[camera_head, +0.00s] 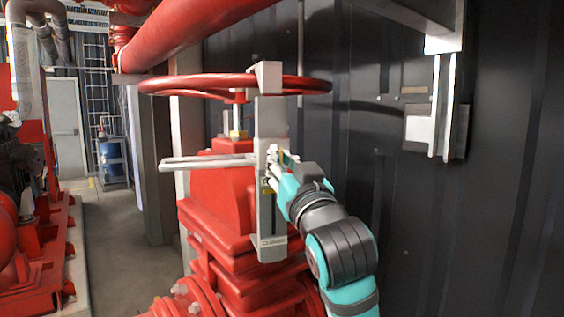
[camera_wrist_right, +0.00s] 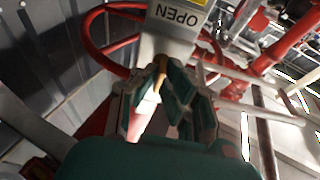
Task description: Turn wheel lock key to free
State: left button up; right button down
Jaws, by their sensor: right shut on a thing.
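A grey wheel lock (camera_head: 271,120) stands upright against the red handwheel (camera_head: 200,82), its top end hooked over the rim. Two pale rods (camera_head: 205,162) stick out from it to the left. My right gripper (camera_head: 279,165) is at the lock's middle, on its right side. In the right wrist view the lock's face (camera_wrist_right: 180,20) shows the word OPEN, and my right gripper (camera_wrist_right: 165,95) is shut on a small brass-coloured key (camera_wrist_right: 158,76). The fingers hide most of the key. My left gripper is not in view.
The red valve body (camera_head: 222,190) stands below the wheel. A dark panelled wall (camera_head: 400,220) with a metal bracket (camera_head: 440,125) is close on the right. A red pipe (camera_head: 190,35) crosses above. Open floor (camera_head: 120,240) lies to the left.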

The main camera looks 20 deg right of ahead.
jog(key=c, duration=1.5)
grip_release()
jog(key=shift+f, duration=0.1)
jog(key=v, duration=0.7)
jog(key=shift+s, duration=0.2)
